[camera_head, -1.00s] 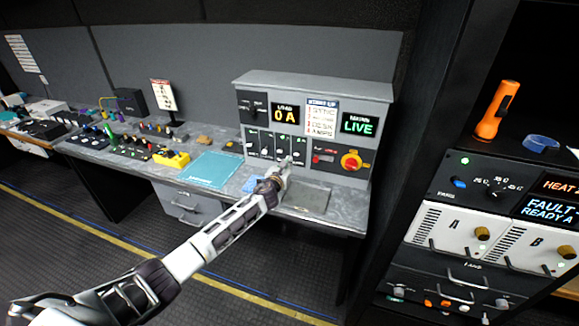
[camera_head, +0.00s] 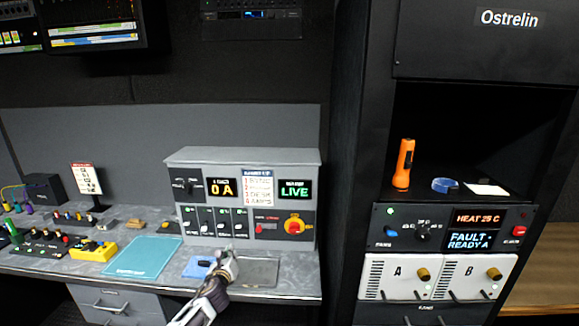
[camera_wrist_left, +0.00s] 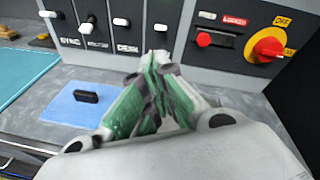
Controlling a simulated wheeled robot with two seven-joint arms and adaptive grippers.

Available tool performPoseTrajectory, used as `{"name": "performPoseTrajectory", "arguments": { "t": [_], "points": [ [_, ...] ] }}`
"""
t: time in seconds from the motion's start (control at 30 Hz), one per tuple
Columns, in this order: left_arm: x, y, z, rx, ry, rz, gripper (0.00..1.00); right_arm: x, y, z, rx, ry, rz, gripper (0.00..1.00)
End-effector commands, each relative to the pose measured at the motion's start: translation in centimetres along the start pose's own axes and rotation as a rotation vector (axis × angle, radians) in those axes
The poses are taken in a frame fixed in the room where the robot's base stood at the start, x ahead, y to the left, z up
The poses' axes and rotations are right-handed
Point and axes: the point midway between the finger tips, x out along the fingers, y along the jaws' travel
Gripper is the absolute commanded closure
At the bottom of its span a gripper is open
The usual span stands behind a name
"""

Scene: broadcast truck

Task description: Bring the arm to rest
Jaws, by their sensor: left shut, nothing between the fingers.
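My left arm reaches up from the bottom of the head view, and its gripper (camera_head: 226,256) is at the desk in front of the grey power panel (camera_head: 246,157). In the left wrist view the gripper (camera_wrist_left: 160,62) is shut with nothing between its fingers. Its tips point at the panel's lower front, near the white switches; whether they touch it I cannot tell. The panel reads 0 A and LIVE, and has a red and yellow rotary knob (camera_head: 294,225). My right gripper is not in view.
A blue pad with a black handle (camera_wrist_left: 88,97) lies left of the gripper. A teal mat (camera_head: 143,257) and a yellow box (camera_head: 92,251) are further left.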

Motion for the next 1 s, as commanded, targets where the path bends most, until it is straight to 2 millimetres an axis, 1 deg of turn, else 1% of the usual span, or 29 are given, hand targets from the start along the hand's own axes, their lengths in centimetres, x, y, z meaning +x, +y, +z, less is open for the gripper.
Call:
{"name": "performPoseTrajectory", "arguments": {
  "t": [0.03,0.27,0.5,0.77,1.0],
  "points": [
    [-1.0,0.0,-0.9,-0.079,0.016,0.019,1.0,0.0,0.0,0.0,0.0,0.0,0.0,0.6],
    [-5.3,1.0,-4.0,-0.443,0.07,0.133,1.0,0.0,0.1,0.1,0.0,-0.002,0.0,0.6],
    [-10.3,2.2,-6.8,-0.807,0.114,0.277,1.0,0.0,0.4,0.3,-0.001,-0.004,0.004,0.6],
    [-16.2,3.6,-9.5,-1.18,0.139,0.462,1.0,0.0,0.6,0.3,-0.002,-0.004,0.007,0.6],
    [-22.2,4.7,-11.5,-1.499,0.136,0.658,1.0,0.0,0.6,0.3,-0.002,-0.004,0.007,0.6]
  ]
}}
